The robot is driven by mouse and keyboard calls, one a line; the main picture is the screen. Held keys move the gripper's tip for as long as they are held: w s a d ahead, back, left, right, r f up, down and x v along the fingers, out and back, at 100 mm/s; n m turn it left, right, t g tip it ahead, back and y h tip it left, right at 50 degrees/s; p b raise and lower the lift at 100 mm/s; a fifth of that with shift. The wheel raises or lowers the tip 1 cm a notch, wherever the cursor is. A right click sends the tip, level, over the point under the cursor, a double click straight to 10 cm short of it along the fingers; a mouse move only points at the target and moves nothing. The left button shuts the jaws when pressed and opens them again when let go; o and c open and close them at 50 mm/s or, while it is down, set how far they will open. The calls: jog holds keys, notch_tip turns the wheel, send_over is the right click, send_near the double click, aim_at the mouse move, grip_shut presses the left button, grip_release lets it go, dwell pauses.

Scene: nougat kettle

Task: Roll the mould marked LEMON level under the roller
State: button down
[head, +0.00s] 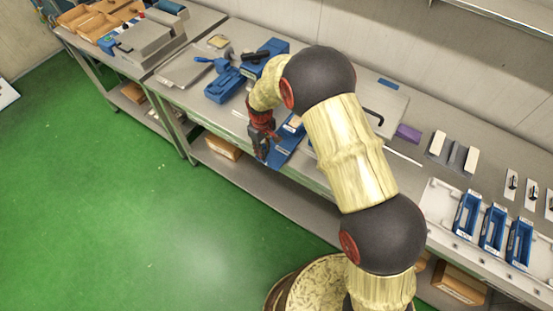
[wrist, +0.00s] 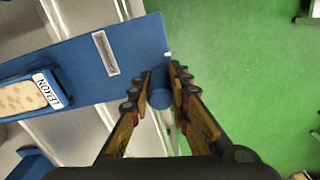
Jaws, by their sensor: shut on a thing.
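A flat blue plate (wrist: 100,58) carries a blue mould filled with a pale, speckled slab (wrist: 22,97). The mould's white label (wrist: 48,88) seems to read LEMON, seen at an angle. The plate also shows in the head view (head: 287,149), reaching over the table's front edge. My gripper (wrist: 161,82) is shut on a round blue knob (wrist: 160,95) at the plate's end; in the head view my gripper (head: 261,142) is beside the plate. My arm hides the table behind it. I cannot tell for sure which device holds the roller.
Blue devices (head: 225,85) stand on the table left of my arm, one with a black handle (head: 257,55). Three empty-looking blue moulds (head: 492,229) stand in a pale tray at the right. A purple block (head: 408,133) lies towards the back. Green floor in front is clear.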

jog(key=shift+w+a, duration=0.65)
jog(key=shift+a, duration=0.35)
jog(key=c, duration=1.7)
grip_release()
jog(key=shift+f, duration=0.1)
jog(key=shift+o, duration=0.2)
jog(key=shift+w+r, duration=0.1)
jog(key=shift+r, duration=0.4)
notch_tip(320, 180, up, 11)
jog(key=shift+w, duration=0.15)
jog(key=shift+d+r, duration=0.1)
jog(key=shift+d, duration=0.05)
